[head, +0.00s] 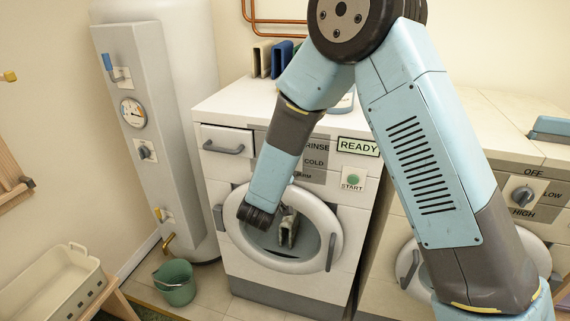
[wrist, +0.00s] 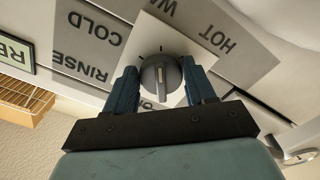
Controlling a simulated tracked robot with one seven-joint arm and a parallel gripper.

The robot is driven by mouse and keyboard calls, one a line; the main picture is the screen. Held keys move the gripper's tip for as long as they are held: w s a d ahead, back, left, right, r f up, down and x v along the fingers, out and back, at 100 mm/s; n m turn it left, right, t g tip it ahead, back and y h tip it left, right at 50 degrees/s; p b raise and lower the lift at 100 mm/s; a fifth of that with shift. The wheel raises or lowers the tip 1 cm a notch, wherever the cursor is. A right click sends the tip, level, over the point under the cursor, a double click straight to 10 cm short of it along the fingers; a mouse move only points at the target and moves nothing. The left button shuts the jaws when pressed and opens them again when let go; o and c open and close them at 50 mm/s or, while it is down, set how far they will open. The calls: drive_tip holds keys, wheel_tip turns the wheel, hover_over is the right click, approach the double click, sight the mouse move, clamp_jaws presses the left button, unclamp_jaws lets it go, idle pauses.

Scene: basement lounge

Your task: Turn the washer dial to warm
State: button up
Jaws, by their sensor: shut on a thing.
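The washer dial (wrist: 160,75) is a grey round knob on a pale square plate, seen upside down in the wrist view. My gripper (wrist: 160,84) has one blue finger on each side of the dial and is shut on it. RINSE and COLD are printed to the left, a cut-off WA label (wrist: 172,8) at the top, HOT to the right. A label below is mostly hidden. In the head view my forearm covers the dial on the washer (head: 225,185).
The washer has a READY sign (head: 358,147), a green START button (head: 353,180) and a round door (head: 327,225). A second machine with its own dial (head: 522,195) stands to the right. A boiler (head: 125,115) stands left, with a green bucket (head: 175,283) on the floor.

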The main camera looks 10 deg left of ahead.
drive_tip(key=shift+a+f+m, duration=0.1)
drive_tip(key=shift+a+m, duration=0.05)
drive_tip(key=shift+m, duration=0.75)
drive_tip(key=o, duration=1)
drive_tip(key=s+a, duration=0.1)
drive_tip(key=s, duration=1.2)
drive_tip(key=shift+s, duration=0.35)
